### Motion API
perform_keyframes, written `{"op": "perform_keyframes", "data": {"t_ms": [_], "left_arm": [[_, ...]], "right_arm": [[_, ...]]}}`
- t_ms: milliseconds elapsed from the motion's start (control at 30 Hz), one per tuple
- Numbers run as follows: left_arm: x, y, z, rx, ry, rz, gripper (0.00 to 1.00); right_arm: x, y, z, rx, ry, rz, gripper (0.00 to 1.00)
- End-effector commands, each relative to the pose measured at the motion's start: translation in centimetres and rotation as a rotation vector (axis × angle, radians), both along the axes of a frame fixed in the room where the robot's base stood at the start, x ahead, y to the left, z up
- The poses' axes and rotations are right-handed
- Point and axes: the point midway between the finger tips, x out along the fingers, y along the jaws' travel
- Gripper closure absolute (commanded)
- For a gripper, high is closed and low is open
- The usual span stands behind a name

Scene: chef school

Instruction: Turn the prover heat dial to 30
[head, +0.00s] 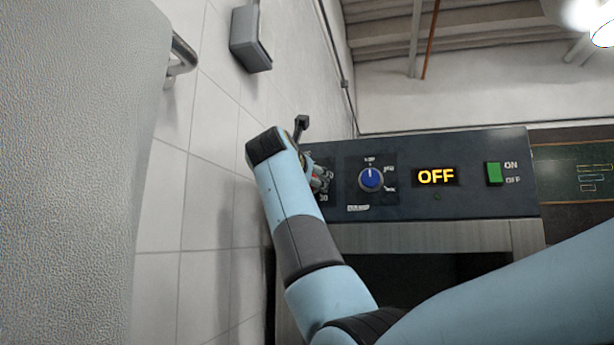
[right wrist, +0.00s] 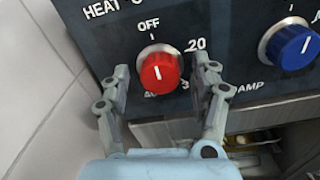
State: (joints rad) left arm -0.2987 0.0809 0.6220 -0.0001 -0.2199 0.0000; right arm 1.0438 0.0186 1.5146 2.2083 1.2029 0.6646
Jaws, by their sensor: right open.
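The red heat dial (right wrist: 159,74) is on the dark control panel (right wrist: 110,45) in the right wrist view. Its white pointer line is nearly upright, toward the OFF mark; 20 is printed at its upper right. The 30 label is partly hidden by a finger. My right gripper (right wrist: 163,80) is open, one finger on each side of the dial; I cannot tell whether they touch it. In the head view my right gripper (head: 318,178) is at the panel's left end and covers most of the red dial. My left gripper is not in view.
A blue dial (head: 371,178) sits right of the red one. The display (head: 436,177) reads OFF, and a green switch (head: 494,174) is further right. A tiled wall (head: 205,190) stands close on the left, with a grey box (head: 250,40) on it.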

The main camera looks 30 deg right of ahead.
Motion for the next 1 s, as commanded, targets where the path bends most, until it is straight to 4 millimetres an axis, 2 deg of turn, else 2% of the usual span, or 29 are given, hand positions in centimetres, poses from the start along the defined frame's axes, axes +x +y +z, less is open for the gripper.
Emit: {"op": "perform_keyframes", "data": {"t_ms": [200, 633, 1000], "left_arm": [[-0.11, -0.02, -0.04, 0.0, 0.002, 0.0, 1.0], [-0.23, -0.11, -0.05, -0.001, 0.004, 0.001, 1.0], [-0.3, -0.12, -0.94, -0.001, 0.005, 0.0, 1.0]], "right_arm": [[0.01, -0.03, -0.02, 0.0, 0.0, 0.0, 0.37], [0.0, 0.0, -0.02, -0.001, 0.0, 0.0, 0.93], [-0.02, -0.01, -0.21, 0.042, -0.051, 0.0, 0.93]]}}
